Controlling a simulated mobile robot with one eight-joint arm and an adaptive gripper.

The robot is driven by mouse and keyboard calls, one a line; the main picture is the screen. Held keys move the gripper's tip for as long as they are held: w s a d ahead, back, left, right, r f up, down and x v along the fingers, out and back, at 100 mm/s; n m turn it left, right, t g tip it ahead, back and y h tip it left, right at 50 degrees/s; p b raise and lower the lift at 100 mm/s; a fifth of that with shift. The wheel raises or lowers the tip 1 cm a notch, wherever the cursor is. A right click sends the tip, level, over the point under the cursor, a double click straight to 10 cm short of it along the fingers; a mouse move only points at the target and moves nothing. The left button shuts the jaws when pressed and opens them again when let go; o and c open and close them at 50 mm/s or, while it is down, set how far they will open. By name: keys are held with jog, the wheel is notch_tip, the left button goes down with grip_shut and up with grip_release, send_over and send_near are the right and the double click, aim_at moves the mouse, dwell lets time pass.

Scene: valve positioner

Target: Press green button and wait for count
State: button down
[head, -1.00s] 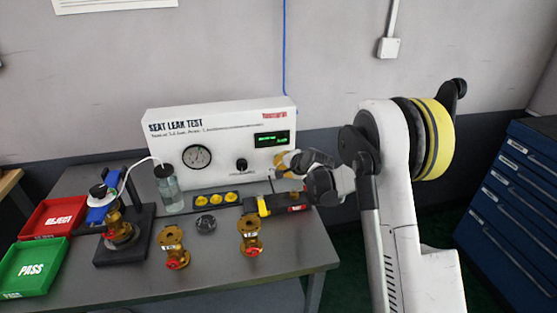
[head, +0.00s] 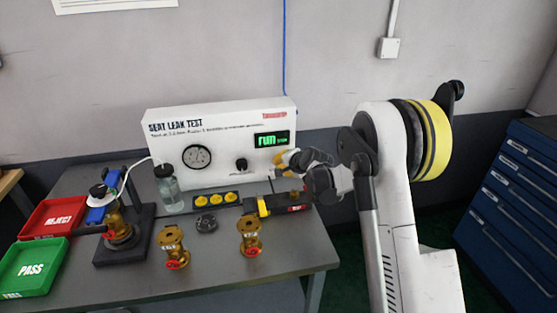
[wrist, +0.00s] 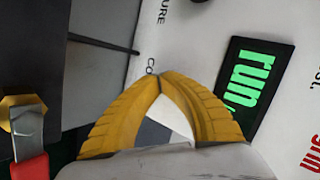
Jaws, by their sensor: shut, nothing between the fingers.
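The white seat leak test box (head: 222,165) stands at the back of the bench. Its display (head: 271,139) shows "run" in large green letters; the same display (wrist: 256,85) fills part of the wrist view. My gripper (head: 279,157) is at the right part of the front panel, below the display. In the wrist view its yellow fingers (wrist: 160,78) meet at the tips, close to the white panel, with nothing between them. The green button is not visible in either view; I cannot tell whether the fingertips touch it.
Brass valves (head: 172,247) (head: 250,237) stand in front. A yellow-black tool (head: 280,204) lies below my gripper. Red (head: 54,217) and green (head: 33,267) trays are at left.

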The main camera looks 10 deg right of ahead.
jog(key=shift+s, duration=0.85)
jog(key=shift+s, duration=0.1)
jog(key=shift+s+b, duration=0.5)
jog(key=shift+s, duration=1.9)
jog(key=s+a+r+n+g+h, duration=0.15)
jog(key=s+r+n, duration=0.35)
jog(key=s+r, duration=0.95)
jog(key=s+f+n+g+h, duration=0.1)
jog(key=s+n, duration=0.2)
jog(key=s, duration=0.9)
jog(key=s+d+f+n+g, duration=0.1)
jog(key=s+n, duration=0.2)
jog(key=s, duration=1)
jog(key=shift+s+d+f+h, duration=0.15)
jog(key=shift+d+f+h, duration=0.15)
jog(key=shift+f+h, duration=0.1)
